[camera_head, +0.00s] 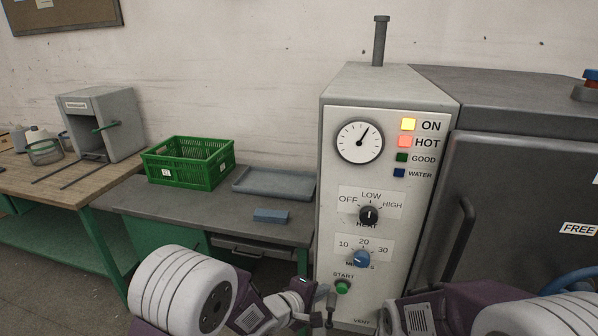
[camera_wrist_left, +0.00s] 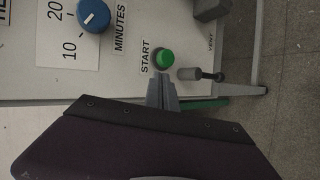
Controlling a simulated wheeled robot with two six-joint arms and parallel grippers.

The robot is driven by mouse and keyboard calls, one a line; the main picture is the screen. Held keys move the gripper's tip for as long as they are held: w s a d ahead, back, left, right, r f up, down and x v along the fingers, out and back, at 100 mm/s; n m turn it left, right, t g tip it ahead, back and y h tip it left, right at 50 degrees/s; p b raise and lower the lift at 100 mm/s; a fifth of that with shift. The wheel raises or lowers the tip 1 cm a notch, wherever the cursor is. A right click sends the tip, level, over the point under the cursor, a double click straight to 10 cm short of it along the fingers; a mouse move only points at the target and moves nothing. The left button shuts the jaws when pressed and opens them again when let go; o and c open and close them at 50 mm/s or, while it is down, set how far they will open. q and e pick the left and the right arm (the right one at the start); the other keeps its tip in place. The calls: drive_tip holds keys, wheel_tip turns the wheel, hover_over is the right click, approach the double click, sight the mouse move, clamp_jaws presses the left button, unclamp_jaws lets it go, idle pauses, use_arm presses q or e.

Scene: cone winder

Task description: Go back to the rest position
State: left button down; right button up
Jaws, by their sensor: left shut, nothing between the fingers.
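My left gripper (camera_head: 318,298) is in front of the lower part of the machine's white control panel (camera_head: 334,215), left of the green START button (camera_head: 342,287). In the left wrist view its fingers (camera_wrist_left: 162,88) are together and empty, just below the START button (camera_wrist_left: 164,58). A short grey lever (camera_wrist_left: 200,75) by the VENT label is close to the right of the fingertips; I cannot tell whether they touch. My right arm comes in at the lower right of the head view. Its gripper end (camera_head: 388,318) is at the bottom edge, with fingers not clearly visible.
A gauge (camera_head: 359,142), lit ON and HOT lamps, a heat knob (camera_head: 368,215) and a blue minutes knob (camera_head: 362,258) are on the panel. A dark door with a handle (camera_head: 459,240) is at right. A green crate (camera_head: 188,162), grey tray (camera_head: 275,183) and blue block (camera_head: 271,215) are on the bench.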

use_arm(q)
drive_tip(key=w+a+r+n+t+y, duration=0.1)
drive_tip(key=w+a+r+n+t, duration=0.15)
drive_tip(key=a+r, duration=0.4)
drive_tip(key=s+a+m+g+y+p, duration=0.1)
drive_tip(key=s+a+y, duration=0.15)
drive_tip(key=a, duration=0.55)
drive_tip(key=s+a+g+y+p, duration=0.1)
drive_tip(key=a+y, duration=0.2)
drive_tip(key=a, duration=0.5)
drive_tip(key=s+a+f+m+g+y, duration=0.1)
drive_tip(key=s+a+f+m+g, duration=0.1)
drive_tip(key=s, duration=0.7)
drive_tip(key=s+a+f+m+g, duration=0.2)
drive_tip(key=s+f+m+g, duration=0.3)
drive_tip(key=s+m, duration=0.4)
drive_tip(key=shift+s+f+g+y, duration=0.15)
drive_tip(key=shift+s+g+y, duration=0.2)
drive_tip(key=shift+g, duration=0.2)
drive_tip(key=shift+m, duration=0.25)
